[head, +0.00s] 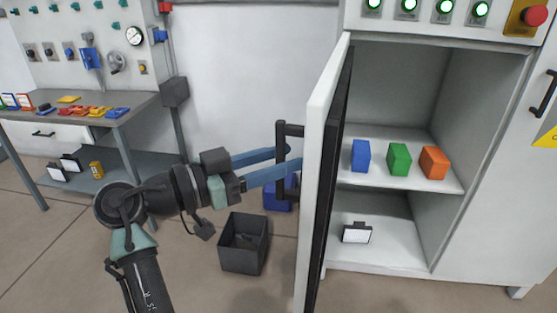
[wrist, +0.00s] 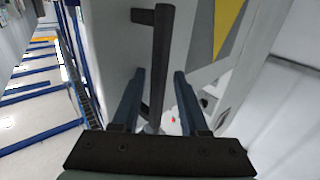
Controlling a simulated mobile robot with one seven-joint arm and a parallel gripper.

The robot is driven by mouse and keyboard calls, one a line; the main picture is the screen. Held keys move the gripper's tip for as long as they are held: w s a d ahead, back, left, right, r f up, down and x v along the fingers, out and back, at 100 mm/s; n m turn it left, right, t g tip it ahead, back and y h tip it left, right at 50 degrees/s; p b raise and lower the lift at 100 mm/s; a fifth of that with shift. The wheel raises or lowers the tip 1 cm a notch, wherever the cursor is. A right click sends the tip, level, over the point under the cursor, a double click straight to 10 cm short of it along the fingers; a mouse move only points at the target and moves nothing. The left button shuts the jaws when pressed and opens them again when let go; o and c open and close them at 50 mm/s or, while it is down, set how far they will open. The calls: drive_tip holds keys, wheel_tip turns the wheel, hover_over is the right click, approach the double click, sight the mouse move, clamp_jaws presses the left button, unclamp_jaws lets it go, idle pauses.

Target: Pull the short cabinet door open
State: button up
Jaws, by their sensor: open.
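The short cabinet door (head: 316,160) stands swung well open in the head view, seen nearly edge-on at the left of the cabinet (head: 490,180). Its black bar handle (head: 281,140) sits on the door's outer face. My gripper (head: 291,159) is open, its blue fingers reaching to the handle. In the wrist view the handle (wrist: 161,45) runs lengthwise between the two fingers of my gripper (wrist: 159,73), with gaps beside it. I cannot tell whether a finger touches it. Part of the handle is hidden behind the fingers in the head view.
Blue (head: 361,156), green (head: 399,160) and orange (head: 434,163) blocks stand on the cabinet shelf. A dark open bin (head: 243,262) and a blue bin (head: 278,202) are on the floor left of the door. A workbench (head: 130,104) stands at the far left.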

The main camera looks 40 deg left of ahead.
drive_tip(key=shift+s+f, duration=0.1)
drive_tip(key=shift+s, duration=0.05)
drive_tip(key=b+v, duration=0.1)
drive_tip(key=v, duration=1.2)
idle(0.3)
